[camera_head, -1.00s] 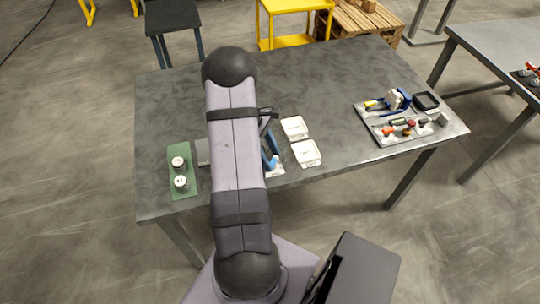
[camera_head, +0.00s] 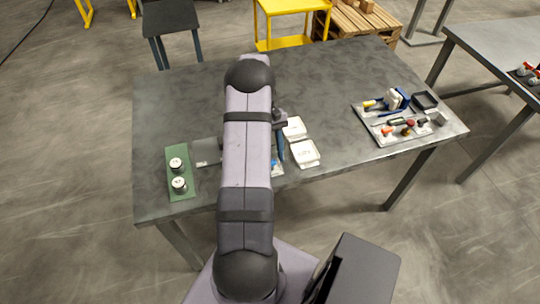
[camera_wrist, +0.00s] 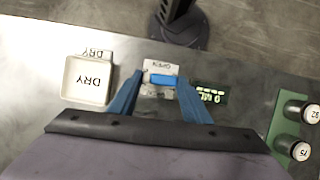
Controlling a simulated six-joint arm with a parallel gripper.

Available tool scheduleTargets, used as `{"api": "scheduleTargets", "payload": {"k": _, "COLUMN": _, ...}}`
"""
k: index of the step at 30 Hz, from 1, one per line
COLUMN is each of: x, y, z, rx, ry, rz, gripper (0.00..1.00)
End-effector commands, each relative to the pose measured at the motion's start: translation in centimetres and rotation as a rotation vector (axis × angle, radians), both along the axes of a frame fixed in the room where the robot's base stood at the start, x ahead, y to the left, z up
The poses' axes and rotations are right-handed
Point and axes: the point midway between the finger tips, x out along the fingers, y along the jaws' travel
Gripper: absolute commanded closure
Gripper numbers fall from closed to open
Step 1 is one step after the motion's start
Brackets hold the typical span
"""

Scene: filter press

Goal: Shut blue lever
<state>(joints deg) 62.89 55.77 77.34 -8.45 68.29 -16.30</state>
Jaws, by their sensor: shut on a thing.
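In the wrist view the blue lever (camera_wrist: 163,80) lies between the two blue fingers of my gripper (camera_wrist: 160,76), in front of a small white lettered card (camera_wrist: 162,65). The gripper is shut on it at the fingertips. In the head view one blue finger of my gripper (camera_head: 281,150) shows just right of my arm, with a bit of light blue (camera_head: 274,162) beside it. My arm hides most of the press there, so the lever's angle cannot be told.
White square trays (camera_head: 304,154) stand right of my gripper; one (camera_wrist: 88,80) reads DRY. A green mat (camera_head: 181,186) with two metal cylinders and a grey plate (camera_head: 206,152) lie left of my arm. A tool tray (camera_head: 385,138) sits further right.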

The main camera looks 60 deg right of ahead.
Motion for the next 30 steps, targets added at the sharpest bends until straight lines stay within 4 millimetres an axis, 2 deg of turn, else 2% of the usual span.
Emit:
{"api": "scheduleTargets", "payload": {"k": 6, "x": -0.08, "y": -0.06, "z": 0.02, "rx": 0.0, "ry": 0.0, "rz": -0.058, "gripper": 0.79}}
{"api": "scheduleTargets", "payload": {"k": 20, "x": -0.08, "y": -0.06, "z": 0.04, "rx": -0.001, "ry": 0.001, "rz": -0.072, "gripper": 0.79}}
{"api": "scheduleTargets", "payload": {"k": 21, "x": -0.08, "y": -0.06, "z": 0.04, "rx": -0.001, "ry": 0.001, "rz": -0.072, "gripper": 0.47}}
{"api": "scheduleTargets", "payload": {"k": 22, "x": -0.08, "y": -0.06, "z": 0.04, "rx": 0.0, "ry": 0.0, "rz": -0.071, "gripper": 0.4}}
{"api": "scheduleTargets", "payload": {"k": 30, "x": -0.06, "y": -0.07, "z": 0.02, "rx": 0.0, "ry": 0.0, "rz": -0.069, "gripper": 0.38}}
